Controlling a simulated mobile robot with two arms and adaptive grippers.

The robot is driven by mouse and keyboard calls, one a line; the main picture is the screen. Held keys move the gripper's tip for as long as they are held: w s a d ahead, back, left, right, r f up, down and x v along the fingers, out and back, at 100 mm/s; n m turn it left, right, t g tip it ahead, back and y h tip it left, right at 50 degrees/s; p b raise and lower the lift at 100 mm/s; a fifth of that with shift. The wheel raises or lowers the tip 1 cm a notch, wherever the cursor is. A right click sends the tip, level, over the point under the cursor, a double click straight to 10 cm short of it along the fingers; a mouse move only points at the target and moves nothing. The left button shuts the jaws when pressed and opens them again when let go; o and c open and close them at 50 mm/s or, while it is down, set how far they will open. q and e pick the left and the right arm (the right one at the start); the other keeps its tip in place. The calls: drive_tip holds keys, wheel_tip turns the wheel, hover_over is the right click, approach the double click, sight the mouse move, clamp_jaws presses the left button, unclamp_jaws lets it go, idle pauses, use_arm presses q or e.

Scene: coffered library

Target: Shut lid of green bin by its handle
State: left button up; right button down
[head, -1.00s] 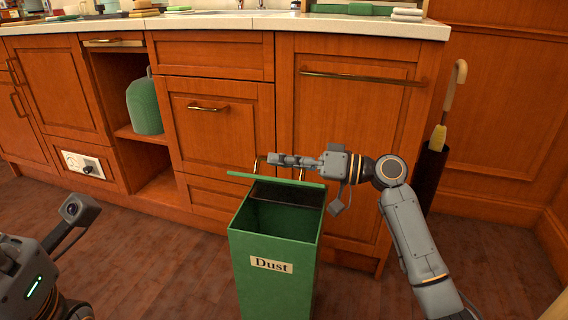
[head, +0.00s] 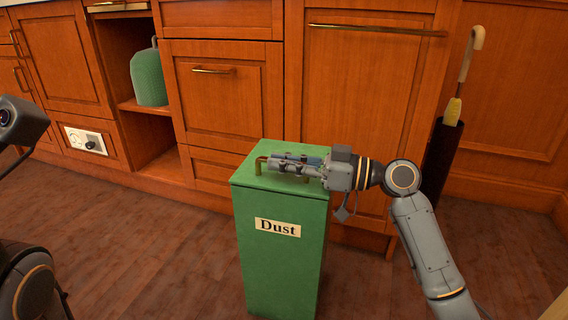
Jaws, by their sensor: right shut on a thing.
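The green bin (head: 280,255) with a "Dust" label stands upright on the wooden floor in front of the cabinets. Its green lid (head: 262,183) lies flat over the opening, and the bin's inside is hidden. A brass handle (head: 259,164) rises from the lid. My right gripper (head: 278,163) is over the lid, shut on the handle, and partly covers it. My left arm (head: 25,270) shows only in part at the left edge, and its gripper fingers are not seen.
Wooden cabinets (head: 360,130) with brass pulls stand close behind the bin. An open niche holds a green ribbed object (head: 149,78). A dark umbrella stand (head: 442,165) stands at the right. The floor (head: 150,250) left of the bin is clear.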

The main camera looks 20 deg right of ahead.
idle(0.4)
drive_tip(key=c, duration=1.4)
unclamp_jaws()
wheel_tip(320, 180, up, 10)
drive_tip(key=shift+f, duration=0.1)
